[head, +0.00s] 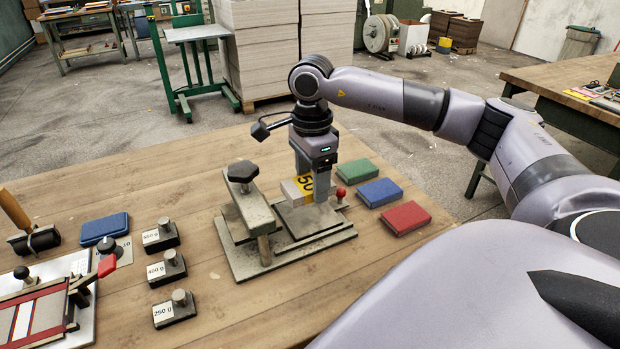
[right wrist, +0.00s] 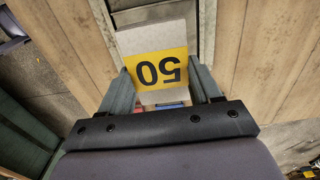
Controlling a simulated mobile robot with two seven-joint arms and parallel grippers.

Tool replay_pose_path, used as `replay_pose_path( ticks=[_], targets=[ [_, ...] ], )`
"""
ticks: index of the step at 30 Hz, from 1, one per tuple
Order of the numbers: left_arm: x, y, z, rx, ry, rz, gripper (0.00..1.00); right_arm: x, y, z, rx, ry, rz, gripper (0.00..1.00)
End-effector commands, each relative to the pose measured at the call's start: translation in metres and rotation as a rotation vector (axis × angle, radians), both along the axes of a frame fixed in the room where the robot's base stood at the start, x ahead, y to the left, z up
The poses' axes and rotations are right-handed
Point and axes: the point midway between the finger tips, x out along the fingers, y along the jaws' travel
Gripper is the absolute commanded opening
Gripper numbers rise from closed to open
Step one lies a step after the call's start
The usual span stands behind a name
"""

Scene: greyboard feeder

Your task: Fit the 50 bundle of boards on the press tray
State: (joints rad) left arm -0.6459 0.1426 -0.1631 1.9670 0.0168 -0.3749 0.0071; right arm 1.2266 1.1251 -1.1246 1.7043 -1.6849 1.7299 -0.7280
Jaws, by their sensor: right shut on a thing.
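The 50 bundle (head: 291,192) is a pale grey block of boards with a yellow label marked 50. It also shows in the right wrist view (right wrist: 150,38), with its label between the fingers. My right gripper (head: 312,190) points down and is shut on the bundle; in the right wrist view the fingers (right wrist: 162,78) flank its labelled end. The press tray (head: 322,228) is a grey metal plate on the press base, directly under the bundle. I cannot tell whether the bundle touches it. My left gripper is out of view.
The press clamp with a black knob (head: 243,172) stands just left of the bundle. A red ball knob (head: 341,192) is close on the right. Green (head: 357,171), blue (head: 379,192) and red (head: 406,217) blocks lie further right. Labelled weights (head: 167,268) stand left.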

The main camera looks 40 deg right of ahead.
Motion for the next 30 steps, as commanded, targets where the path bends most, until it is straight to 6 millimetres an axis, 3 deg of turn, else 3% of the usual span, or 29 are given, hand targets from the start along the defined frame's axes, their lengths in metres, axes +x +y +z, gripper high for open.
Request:
replay_pose_path(
  ticks=[15,30],
  targets=[
    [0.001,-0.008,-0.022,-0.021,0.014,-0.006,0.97,0.0,0.0,-0.038,0.0,-0.001,0.001,0.32],
    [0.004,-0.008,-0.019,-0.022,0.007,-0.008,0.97,0.0,0.0,-0.041,0.0,-0.001,0.002,0.32]
  ],
)
